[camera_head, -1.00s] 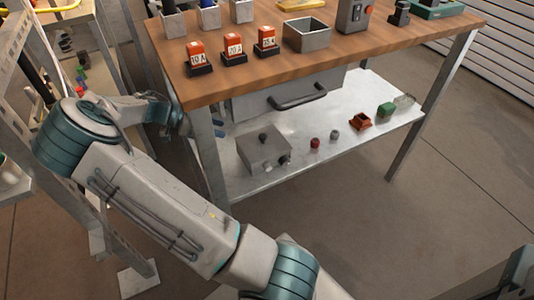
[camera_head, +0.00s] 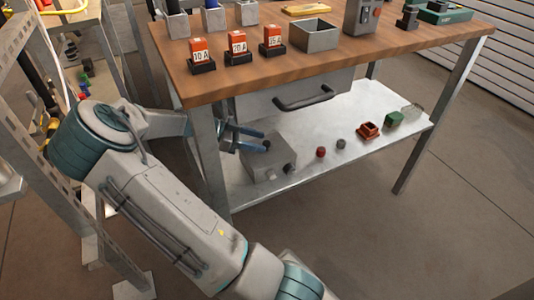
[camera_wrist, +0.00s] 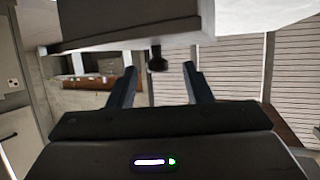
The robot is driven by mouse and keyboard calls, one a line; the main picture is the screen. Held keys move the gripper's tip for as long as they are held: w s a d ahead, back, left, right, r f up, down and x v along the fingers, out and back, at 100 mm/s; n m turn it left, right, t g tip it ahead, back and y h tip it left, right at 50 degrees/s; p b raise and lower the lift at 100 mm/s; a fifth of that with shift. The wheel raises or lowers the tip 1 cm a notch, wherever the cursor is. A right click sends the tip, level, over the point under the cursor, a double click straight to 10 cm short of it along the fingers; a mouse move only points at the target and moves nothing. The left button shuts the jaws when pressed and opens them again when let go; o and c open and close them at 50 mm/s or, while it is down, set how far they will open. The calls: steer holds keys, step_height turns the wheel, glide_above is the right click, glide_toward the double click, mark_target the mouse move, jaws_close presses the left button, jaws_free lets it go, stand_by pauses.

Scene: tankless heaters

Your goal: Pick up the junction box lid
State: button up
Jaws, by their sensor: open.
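The junction box (camera_head: 270,165) is a grey metal box on the lower shelf of the workbench. Its lid (camera_head: 281,147) forms the flat top and carries a small dark knob (camera_head: 267,146). My gripper (camera_head: 262,141) is open at the lid's left side, its blue fingertips close to the knob. In the wrist view, the lid (camera_wrist: 120,38) spans the top of the picture, with the black knob (camera_wrist: 157,62) pointing down between the tips of my open gripper (camera_wrist: 160,68). No contact with the knob can be made out.
The wooden benchtop (camera_head: 340,65) and a drawer with a dark handle (camera_head: 304,98) hang close above my gripper. A red knob (camera_head: 320,152), an orange-red part (camera_head: 368,131) and a green block (camera_head: 394,118) lie further right on the shelf (camera_head: 340,175). A bench leg (camera_head: 208,160) stands left.

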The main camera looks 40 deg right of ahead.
mark_target(264, 143)
steer(key=b+x, duration=0.1)
steer(key=x, duration=0.2)
steer(key=shift+s+a+f, duration=0.1)
steer(key=shift+f, duration=0.05)
steer(key=shift+s+d, duration=0.2)
steer(key=shift+d, duration=0.15)
jaws_close()
